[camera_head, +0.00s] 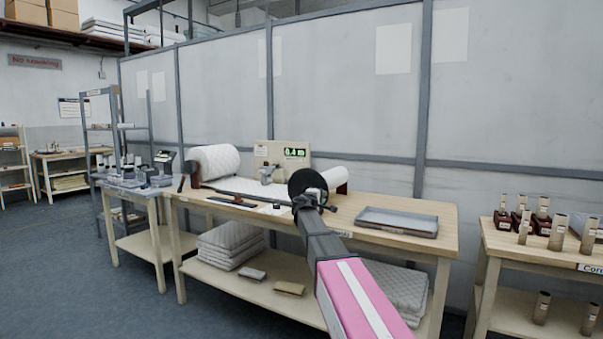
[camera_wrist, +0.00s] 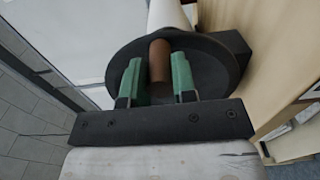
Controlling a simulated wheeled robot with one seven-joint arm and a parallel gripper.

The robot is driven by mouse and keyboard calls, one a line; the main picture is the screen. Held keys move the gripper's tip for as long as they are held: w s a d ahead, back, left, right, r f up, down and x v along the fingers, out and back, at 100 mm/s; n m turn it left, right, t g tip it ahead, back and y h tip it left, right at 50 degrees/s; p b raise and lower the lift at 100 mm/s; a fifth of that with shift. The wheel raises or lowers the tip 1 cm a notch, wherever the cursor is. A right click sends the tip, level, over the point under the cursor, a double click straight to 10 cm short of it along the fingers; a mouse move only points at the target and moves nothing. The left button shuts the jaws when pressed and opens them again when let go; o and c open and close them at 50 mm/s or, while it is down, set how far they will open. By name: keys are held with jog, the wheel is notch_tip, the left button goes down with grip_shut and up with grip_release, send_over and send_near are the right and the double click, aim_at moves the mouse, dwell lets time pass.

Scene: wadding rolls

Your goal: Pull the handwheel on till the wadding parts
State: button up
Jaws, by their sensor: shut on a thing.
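The handwheel (camera_head: 309,186) is a dark disc at the right end of the winding stand on the wooden bench. In the wrist view the dark wheel (camera_wrist: 210,73) fills the middle, with a brown cylindrical grip (camera_wrist: 159,60) standing out from it. My gripper (camera_wrist: 156,78) has its two green fingers shut on that grip, one on each side. In the head view my arm hides part of the wheel. The white wadding (camera_head: 260,189) lies across the bench between a large quilted roll (camera_head: 215,161) on the left and a smaller roll (camera_head: 331,176) behind the wheel.
A display (camera_head: 295,152) reads about 0.4 m. A grey tray (camera_head: 397,222) lies on the bench to the right. A dark bar (camera_head: 238,194) lies along the wadding's front. Another bench with several brown cylinders (camera_head: 557,232) stands at far right. Open floor (camera_head: 70,270) is at left.

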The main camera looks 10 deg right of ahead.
jog(key=shift+f, duration=0.25)
jog(key=shift+f, duration=0.1)
jog(key=shift+w+a+f, duration=0.1)
jog(key=shift+a+f, duration=0.05)
jog(key=shift+f, duration=0.75)
jog(key=shift+f, duration=0.15)
jog(key=shift+w+a+f, duration=0.2)
jog(key=shift+a+f, duration=0.05)
jog(key=shift+f, duration=0.45)
jog(key=o, duration=0.9)
jog(key=shift+o, duration=0.2)
